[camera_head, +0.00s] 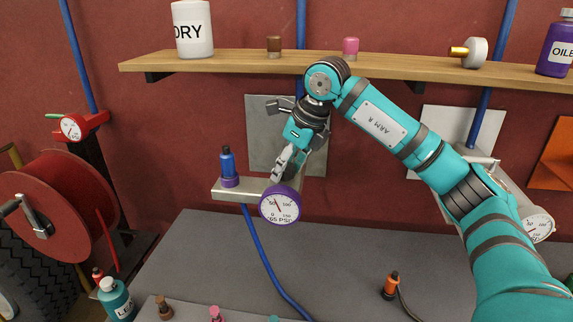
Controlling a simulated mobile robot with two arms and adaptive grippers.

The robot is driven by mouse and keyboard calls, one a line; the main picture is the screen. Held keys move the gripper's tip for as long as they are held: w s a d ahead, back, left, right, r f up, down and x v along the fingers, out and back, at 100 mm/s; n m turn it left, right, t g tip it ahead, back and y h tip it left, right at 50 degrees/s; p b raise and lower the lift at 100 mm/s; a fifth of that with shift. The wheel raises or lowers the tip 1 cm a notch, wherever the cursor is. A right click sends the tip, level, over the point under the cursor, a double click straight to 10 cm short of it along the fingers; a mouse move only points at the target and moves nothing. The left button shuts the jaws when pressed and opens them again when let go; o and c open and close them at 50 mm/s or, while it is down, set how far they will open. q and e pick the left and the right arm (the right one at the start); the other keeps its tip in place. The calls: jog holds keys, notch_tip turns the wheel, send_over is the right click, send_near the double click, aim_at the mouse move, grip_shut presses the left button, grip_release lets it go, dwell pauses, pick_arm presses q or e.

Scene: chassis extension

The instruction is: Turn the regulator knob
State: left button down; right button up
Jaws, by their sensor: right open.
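A regulator with a purple-rimmed dial gauge (280,205) is mounted on a grey plate on the red wall, in the middle of the view. Its pale metal body (241,194) runs to the left of the gauge. A blue fitting (227,164) with a purple collar stands upright on the body's left end. My right gripper (282,168) points down just above the gauge. Its jaws are open, and they cover the top of the regulator there. I cannot make out the knob or tell whether the fingers touch it. My left gripper is not in view.
A red hose reel (60,207) stands at the left. Another gauge (538,226) is partly behind my arm at the right. The grey surface (340,262) below is mostly clear, with an orange connector (390,287) on it.

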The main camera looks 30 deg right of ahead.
jog(key=shift+c, duration=0.4)
jog(key=c, duration=0.8)
jog(key=shift+n+g+y, duration=0.3)
jog(key=shift+n+y, duration=0.1)
jog(key=shift+n, duration=0.9)
jog(key=o, duration=0.9)
jog(key=v, duration=1.2)
